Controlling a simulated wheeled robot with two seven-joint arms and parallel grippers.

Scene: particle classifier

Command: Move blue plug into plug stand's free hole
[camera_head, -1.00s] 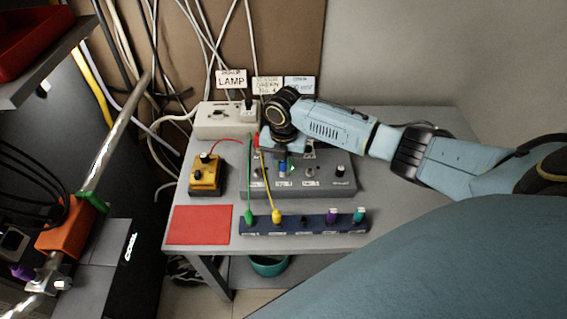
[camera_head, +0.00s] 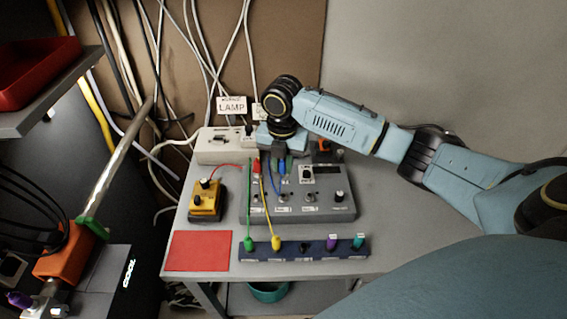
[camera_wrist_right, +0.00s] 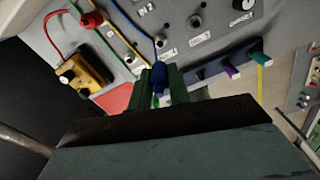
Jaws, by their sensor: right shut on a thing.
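My right gripper (camera_head: 283,162) is shut on the blue plug above the back of the grey control box (camera_head: 330,206). In the right wrist view, the blue plug (camera_wrist_right: 159,76) sits between the green fingers (camera_wrist_right: 163,90). In the head view the gripper mostly hides the plug; its blue cable (camera_head: 271,180) hangs over the box. The plug stand (camera_head: 318,254) is a dark blue bar in front of the box, with green (camera_head: 249,243), yellow (camera_head: 277,243), purple (camera_head: 332,242) and teal (camera_head: 358,241) plugs. Its middle hole (camera_head: 304,248) looks free.
A red mat (camera_head: 201,251) and a yellow pedal box (camera_head: 207,203) lie left of the control box. A white power strip (camera_head: 222,146) stands behind. Green and yellow cables cross the box's left part. The table's right side is clear.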

